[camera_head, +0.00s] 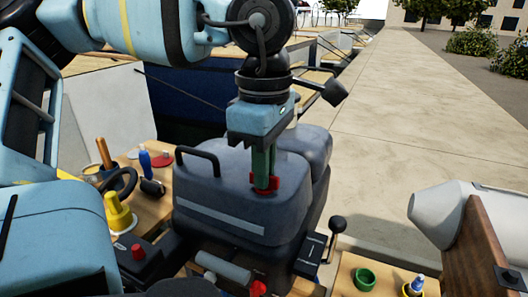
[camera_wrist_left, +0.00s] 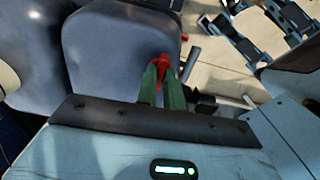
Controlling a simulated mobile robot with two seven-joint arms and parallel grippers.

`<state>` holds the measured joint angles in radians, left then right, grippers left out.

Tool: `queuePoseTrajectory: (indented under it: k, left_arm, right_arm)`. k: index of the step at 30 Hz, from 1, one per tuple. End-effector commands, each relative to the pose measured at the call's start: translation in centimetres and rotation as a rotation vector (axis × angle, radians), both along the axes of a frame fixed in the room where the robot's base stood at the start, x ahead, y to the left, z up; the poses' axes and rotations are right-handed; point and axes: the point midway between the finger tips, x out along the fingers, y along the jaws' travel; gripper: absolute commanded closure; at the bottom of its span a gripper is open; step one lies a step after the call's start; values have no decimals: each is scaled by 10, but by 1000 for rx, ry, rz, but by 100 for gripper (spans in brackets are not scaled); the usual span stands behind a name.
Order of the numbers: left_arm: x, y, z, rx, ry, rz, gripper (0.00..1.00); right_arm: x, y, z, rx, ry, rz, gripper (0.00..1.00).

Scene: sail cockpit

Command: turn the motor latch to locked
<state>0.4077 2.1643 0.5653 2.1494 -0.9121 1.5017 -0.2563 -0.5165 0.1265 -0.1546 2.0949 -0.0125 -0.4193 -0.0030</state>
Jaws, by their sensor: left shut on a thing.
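The motor (camera_head: 232,185) has a dark grey cowling with a black carry handle (camera_head: 198,158) on its left. In the left wrist view the red latch (camera_wrist_left: 162,62) shows between the tips of my left gripper (camera_wrist_left: 162,78). The fingers hide part of the latch, and I cannot tell its exact angle. My right gripper is not in view.
A black-knobbed lever (camera_head: 337,225) stands right of the motor. A green ring (camera_head: 365,279) lies at lower right. The pale dock beyond is clear.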

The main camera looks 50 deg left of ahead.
Motion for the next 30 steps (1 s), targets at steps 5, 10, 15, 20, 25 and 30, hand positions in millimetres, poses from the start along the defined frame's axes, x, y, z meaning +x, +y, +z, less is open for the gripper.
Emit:
queuePoseTrajectory:
  k: [5, 10, 15, 20, 25, 30]
  left_arm:
    - [0, 0, 0, 1, -1, -35, 100]
    - [0, 0, 0, 1, -1, -44, 100]
    - [0, 0, 0, 1, -1, -44, 100]
    - [0, 0, 0, 1, -1, -44, 86]
    - [0, 0, 0, 0, 0, -43, 69]
    - [0, 0, 0, 0, 0, -43, 69]
  right_arm:
    - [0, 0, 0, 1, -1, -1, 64]
    - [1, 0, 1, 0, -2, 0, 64]
    - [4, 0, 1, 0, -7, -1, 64]
    - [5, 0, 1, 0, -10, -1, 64]
    - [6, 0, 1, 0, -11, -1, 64]
    - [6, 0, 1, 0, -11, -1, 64]
